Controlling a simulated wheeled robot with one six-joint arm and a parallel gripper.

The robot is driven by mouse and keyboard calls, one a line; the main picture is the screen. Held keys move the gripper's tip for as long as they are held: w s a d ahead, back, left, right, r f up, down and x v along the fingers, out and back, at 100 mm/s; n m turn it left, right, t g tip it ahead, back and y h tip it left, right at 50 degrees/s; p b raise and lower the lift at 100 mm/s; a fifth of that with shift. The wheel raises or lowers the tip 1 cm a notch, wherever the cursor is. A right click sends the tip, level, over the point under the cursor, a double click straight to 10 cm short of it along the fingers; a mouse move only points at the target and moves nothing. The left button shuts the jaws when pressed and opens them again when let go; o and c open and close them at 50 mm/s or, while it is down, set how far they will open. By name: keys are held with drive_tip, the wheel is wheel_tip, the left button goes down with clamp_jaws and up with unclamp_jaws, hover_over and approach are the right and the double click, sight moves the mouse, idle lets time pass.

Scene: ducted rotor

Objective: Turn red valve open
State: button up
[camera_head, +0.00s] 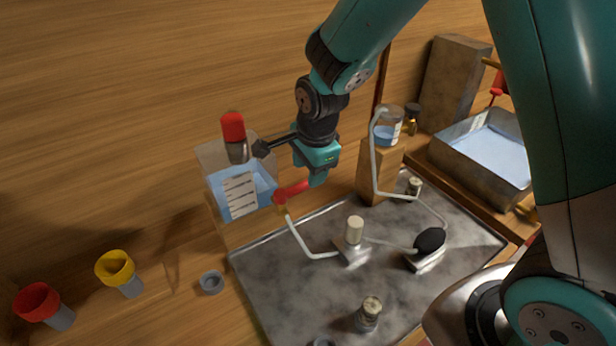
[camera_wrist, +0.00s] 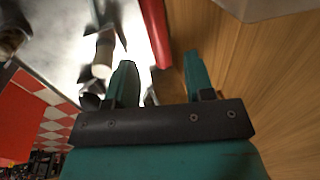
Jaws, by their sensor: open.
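The red valve handle (camera_head: 290,190) sits low on the side of a clear container (camera_head: 245,200) holding blue liquid with a white scale label. A pale tube leads down from it. In the wrist view, the red handle (camera_wrist: 154,32) lies ahead of the fingertips, between their lines. My gripper (camera_head: 317,180) is near the handle's right end in the head view. It is open and empty, with two teal fingers apart in the wrist view (camera_wrist: 160,68). Whether a finger touches the handle, I cannot tell.
A metal tray (camera_head: 290,285) holds fittings, tubes and a black bulb (camera_head: 429,240). A wooden block (camera_head: 372,175) bears a small jar (camera_head: 388,125). A red-topped piece (camera_head: 233,128) stands by the container. Red (camera_head: 38,302) and yellow (camera_head: 115,268) cups stand at left. A basin (camera_head: 485,155) is at right.

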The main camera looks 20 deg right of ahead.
sight(300, 188)
drive_tip(key=shift+w+a+f, duration=0.1)
drive_tip(key=shift+w+f, duration=0.1)
drive_tip(key=shift+f, duration=0.8)
drive_tip(key=shift+w+f, duration=0.15)
drive_tip(key=shift+f, duration=0.8)
clamp_jaws()
